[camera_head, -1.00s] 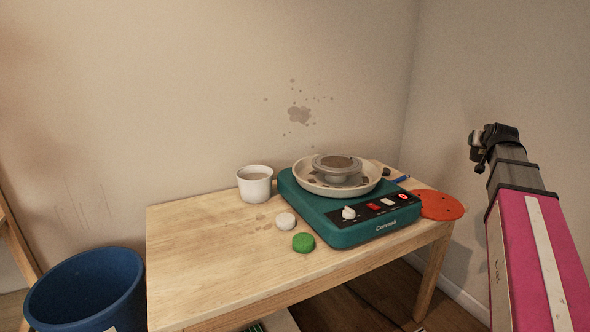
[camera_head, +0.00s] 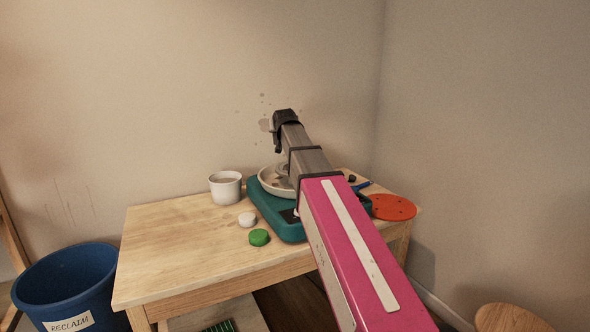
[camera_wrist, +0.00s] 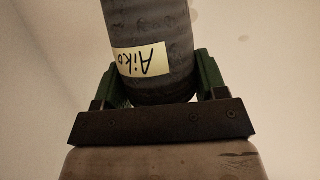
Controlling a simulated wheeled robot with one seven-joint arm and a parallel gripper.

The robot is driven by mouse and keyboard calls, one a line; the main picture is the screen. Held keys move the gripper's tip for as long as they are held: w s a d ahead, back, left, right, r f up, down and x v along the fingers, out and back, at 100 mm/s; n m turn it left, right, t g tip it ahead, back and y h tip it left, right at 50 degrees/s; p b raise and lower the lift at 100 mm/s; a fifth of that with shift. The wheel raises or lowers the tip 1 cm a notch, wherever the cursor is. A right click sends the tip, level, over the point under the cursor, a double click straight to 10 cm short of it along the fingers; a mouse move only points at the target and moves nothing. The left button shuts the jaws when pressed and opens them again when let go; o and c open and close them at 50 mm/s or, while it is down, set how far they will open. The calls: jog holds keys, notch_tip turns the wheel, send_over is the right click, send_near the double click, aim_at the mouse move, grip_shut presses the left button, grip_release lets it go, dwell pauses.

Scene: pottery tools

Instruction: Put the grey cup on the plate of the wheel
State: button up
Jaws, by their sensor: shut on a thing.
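My gripper (camera_wrist: 160,84) is shut on the grey cup (camera_wrist: 150,30) in the wrist view. The cup is dark grey with a yellow label reading "Aiko", upside down in that view. In the head view my gripper (camera_head: 283,120) is above the pottery wheel, and I cannot make out the cup there. The teal wheel (camera_head: 262,207) stands on the table with a pale splash pan (camera_head: 268,186). The plate of the wheel (camera_head: 283,168) shows only in part behind my arm.
A white cup (camera_head: 225,189), a white lump (camera_head: 247,219) and a green disc (camera_head: 259,238) are left of the wheel on the table (camera_head: 180,235). An orange disc (camera_head: 393,207) lies to the right. A blue bucket (camera_head: 75,290) and a stool (camera_head: 510,319) stand below.

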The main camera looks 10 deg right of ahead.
jog(key=shift+s+d+f, duration=0.2)
jog(key=shift+d+f, duration=1.05)
jog(key=shift+f, duration=0.4)
jog(key=shift+s+d+f, duration=0.15)
jog(key=shift+d+f, duration=1.15)
jog(key=shift+f, duration=0.35)
jog(key=shift+s+d+f, duration=0.2)
jog(key=shift+d+f, duration=1.05)
jog(key=shift+f, duration=0.4)
jog(key=o, duration=1)
jog(key=shift+f, duration=0.1)
jog(key=shift+o, duration=0.2)
jog(key=shift+s, duration=0.15)
jog(key=v, duration=1.1)
jog(key=shift+s+r, duration=0.3)
jog(key=shift+s, duration=0.05)
